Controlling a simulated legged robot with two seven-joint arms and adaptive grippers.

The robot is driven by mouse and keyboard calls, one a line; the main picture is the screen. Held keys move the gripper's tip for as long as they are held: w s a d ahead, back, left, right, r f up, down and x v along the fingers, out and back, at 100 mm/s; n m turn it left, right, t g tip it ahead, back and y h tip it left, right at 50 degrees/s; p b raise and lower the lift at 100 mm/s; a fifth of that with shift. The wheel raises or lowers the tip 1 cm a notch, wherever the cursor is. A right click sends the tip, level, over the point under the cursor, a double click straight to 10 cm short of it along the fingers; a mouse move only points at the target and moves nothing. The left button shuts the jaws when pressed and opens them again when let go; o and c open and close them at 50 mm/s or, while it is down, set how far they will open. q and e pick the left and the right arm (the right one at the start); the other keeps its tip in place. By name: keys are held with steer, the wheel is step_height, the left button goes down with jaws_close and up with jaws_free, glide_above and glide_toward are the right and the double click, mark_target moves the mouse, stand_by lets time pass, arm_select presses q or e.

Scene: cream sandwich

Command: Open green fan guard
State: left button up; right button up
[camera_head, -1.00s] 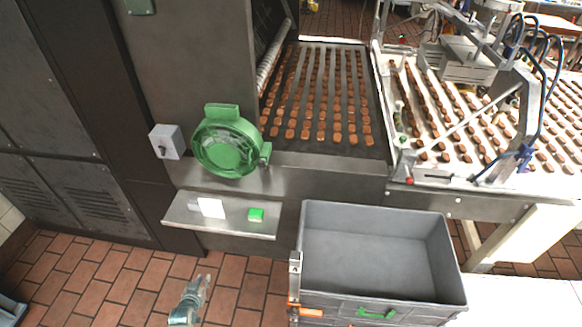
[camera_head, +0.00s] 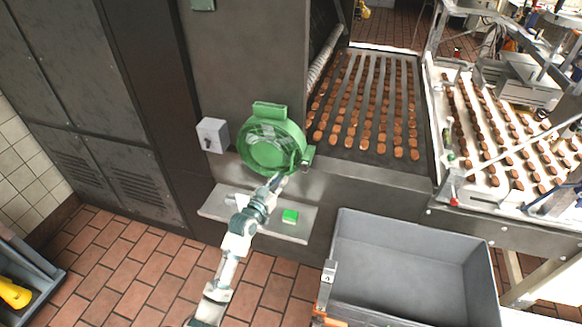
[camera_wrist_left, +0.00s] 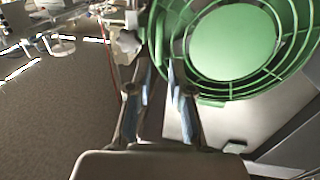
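The round green fan guard (camera_head: 262,165) is on the dark metal machine front and appears shut over the fan. In the left wrist view its green rim and bars (camera_wrist_left: 235,45) fill the upper right. A grey knob-like fitting (camera_wrist_left: 127,42) sits just left of the rim there. My left gripper (camera_head: 280,179) is at the guard's lower right edge. In the left wrist view its two fingers (camera_wrist_left: 161,75) are apart, with the guard's edge just beyond their tips. I cannot tell whether they touch it. My right gripper is not in view.
A grey switch box (camera_head: 212,135) is left of the guard. A conveyor with brown biscuits (camera_head: 365,105) lies to the right. A large grey crate (camera_head: 405,265) stands at lower right.

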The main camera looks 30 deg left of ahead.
arm_select(q)
steer(key=w, duration=0.7)
steer(key=shift+w+a, duration=0.15)
steer(key=shift+w, duration=0.25)
jaws_close()
